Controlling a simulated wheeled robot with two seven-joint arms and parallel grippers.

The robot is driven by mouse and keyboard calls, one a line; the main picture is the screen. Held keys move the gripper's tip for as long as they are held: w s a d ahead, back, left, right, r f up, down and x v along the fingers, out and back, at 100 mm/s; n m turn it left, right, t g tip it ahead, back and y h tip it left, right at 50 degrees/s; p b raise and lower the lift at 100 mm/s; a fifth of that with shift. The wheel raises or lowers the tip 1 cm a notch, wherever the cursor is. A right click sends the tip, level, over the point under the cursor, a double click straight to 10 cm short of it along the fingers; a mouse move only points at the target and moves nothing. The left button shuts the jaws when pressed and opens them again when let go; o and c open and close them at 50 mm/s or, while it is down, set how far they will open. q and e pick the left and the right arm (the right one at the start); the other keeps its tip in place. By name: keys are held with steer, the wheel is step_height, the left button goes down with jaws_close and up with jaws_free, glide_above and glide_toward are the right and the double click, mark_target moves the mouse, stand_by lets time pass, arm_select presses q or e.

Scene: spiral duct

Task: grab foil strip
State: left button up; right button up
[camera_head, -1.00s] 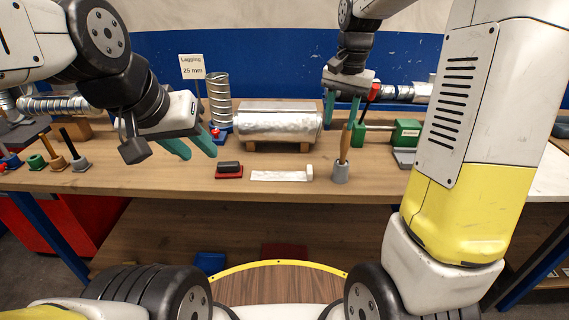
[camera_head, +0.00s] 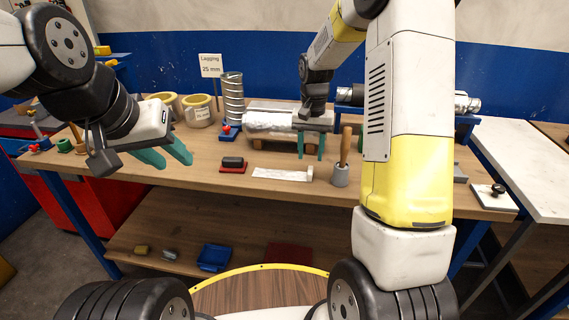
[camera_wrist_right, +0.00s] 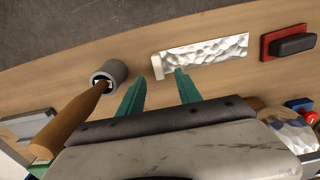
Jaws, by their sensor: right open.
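The foil strip (camera_head: 282,174) is a flat, crinkled silver strip with a whitish block at its right end, lying near the bench's front edge. It also shows in the right wrist view (camera_wrist_right: 205,55), with the block end (camera_wrist_right: 158,66) nearest my fingers. My right gripper (camera_head: 310,150) is open and empty, above the bench just behind the strip's block end. In the wrist view its fingers (camera_wrist_right: 158,90) point toward the strip, apart from it. My left gripper (camera_head: 170,160) is open and empty, over the bench to the left of the strip.
A grey pot with a wooden-handled tool (camera_head: 341,174) stands just right of the strip. A red pad with a black block (camera_head: 232,165) lies to its left.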

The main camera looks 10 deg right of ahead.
mark_target(310, 170)
steer(key=f, duration=0.6)
steer(key=shift+s+d+f, duration=0.1)
steer(key=shift+s+f, duration=0.1)
steer(key=shift+f, duration=0.05)
jaws_close()
